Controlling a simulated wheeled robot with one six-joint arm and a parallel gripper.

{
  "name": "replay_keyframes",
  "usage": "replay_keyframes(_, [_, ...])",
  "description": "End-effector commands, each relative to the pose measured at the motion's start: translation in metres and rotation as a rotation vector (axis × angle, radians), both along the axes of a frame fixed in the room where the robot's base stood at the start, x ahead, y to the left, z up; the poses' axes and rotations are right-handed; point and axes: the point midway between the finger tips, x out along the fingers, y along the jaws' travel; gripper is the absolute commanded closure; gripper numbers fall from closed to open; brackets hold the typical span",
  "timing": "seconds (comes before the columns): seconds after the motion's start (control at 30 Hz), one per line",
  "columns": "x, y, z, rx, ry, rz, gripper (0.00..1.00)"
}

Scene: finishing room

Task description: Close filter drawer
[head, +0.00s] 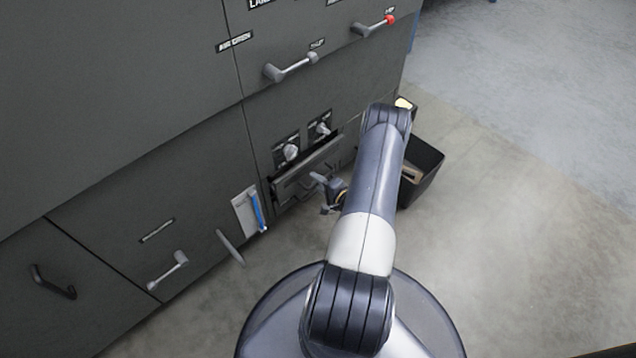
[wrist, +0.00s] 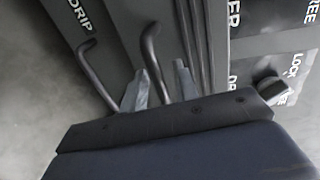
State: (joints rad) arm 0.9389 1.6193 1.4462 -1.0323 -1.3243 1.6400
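The filter drawer (head: 293,184) is a dark grey panel low in the cabinet, below two knobs. Its front appears to stand out a little from the cabinet face. Its bent grey bar handle (wrist: 152,48) shows in the wrist view. My gripper (head: 322,193) is at the drawer front in the head view, partly hidden by my arm. In the wrist view the two fingers of my gripper (wrist: 163,83) are apart, with the handle bar between them and a gap visible on the right. Whether a finger touches the bar cannot be told.
A second bent handle (wrist: 96,78) by a "DRIP" label is to the left in the wrist view. A knob (wrist: 272,90) is near a "LOCK" label. A black bin (head: 424,170) stands on the floor right of my arm. Open floor (head: 520,200) lies to the right.

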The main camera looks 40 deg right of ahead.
Motion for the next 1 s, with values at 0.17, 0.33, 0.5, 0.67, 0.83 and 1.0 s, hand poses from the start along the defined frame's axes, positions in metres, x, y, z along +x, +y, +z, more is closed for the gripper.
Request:
replay_keyframes(0.17, [0.000,0.000,0.000,0.000,0.000,0.000,0.77])
replay_keyframes(0.33, [0.000,0.000,0.000,0.000,0.000,0.000,0.91])
replay_keyframes(0.5, [-0.001,0.000,0.000,0.000,0.001,0.000,1.00])
replay_keyframes(0.67, [-0.001,0.000,0.000,0.000,0.001,0.000,1.00])
replay_keyframes(0.83, [-0.001,0.000,0.000,0.000,0.001,0.000,1.00])
replay_keyframes(1.0, [0.009,0.001,-0.002,-0.003,0.001,0.003,1.00])
